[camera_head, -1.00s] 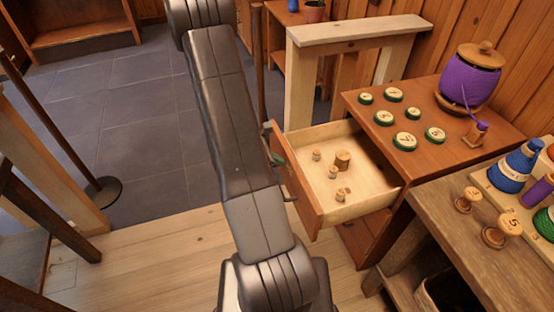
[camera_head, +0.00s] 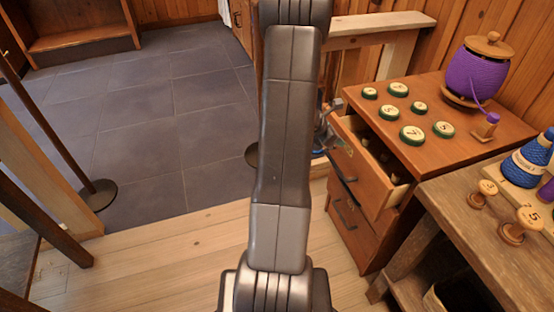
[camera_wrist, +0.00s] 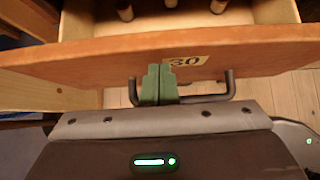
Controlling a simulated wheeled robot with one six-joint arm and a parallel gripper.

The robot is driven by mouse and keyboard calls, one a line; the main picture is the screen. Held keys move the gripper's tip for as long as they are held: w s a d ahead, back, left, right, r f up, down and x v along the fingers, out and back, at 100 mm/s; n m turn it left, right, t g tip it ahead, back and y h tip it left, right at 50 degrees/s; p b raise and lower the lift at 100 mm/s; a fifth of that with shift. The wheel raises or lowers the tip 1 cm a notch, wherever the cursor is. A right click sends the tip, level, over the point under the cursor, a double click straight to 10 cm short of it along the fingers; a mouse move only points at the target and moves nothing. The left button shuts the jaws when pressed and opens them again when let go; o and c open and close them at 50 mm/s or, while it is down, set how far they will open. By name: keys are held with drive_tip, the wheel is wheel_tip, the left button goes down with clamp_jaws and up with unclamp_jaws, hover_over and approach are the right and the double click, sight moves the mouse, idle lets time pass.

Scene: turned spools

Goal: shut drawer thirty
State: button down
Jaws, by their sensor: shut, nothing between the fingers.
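Drawer thirty (camera_wrist: 90,62) shows in the wrist view with a "30" label (camera_wrist: 187,61) and a dark bar handle (camera_wrist: 215,97). In the head view the drawer (camera_head: 368,173) is the cabinet's top one and stands partly open. Small wooden spools (camera_wrist: 124,10) lie inside it. My gripper (camera_wrist: 159,86) has its green fingers shut together, with nothing between them, at the drawer front beside the label and over the handle's left part. I cannot tell whether they touch the front. My arm hides part of the head view.
The cabinet top (camera_head: 450,100) carries green-rimmed numbered discs (camera_head: 412,134) and a purple yarn pot (camera_head: 475,72). A workbench (camera_head: 460,225) with spools stands close at right. A pale wooden frame (camera_head: 380,24) stands behind.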

drive_tip(key=w+d, duration=0.2)
drive_tip(key=d, duration=0.6)
drive_tip(key=shift+w+d, duration=0.4)
drive_tip(key=shift+r, duration=0.2)
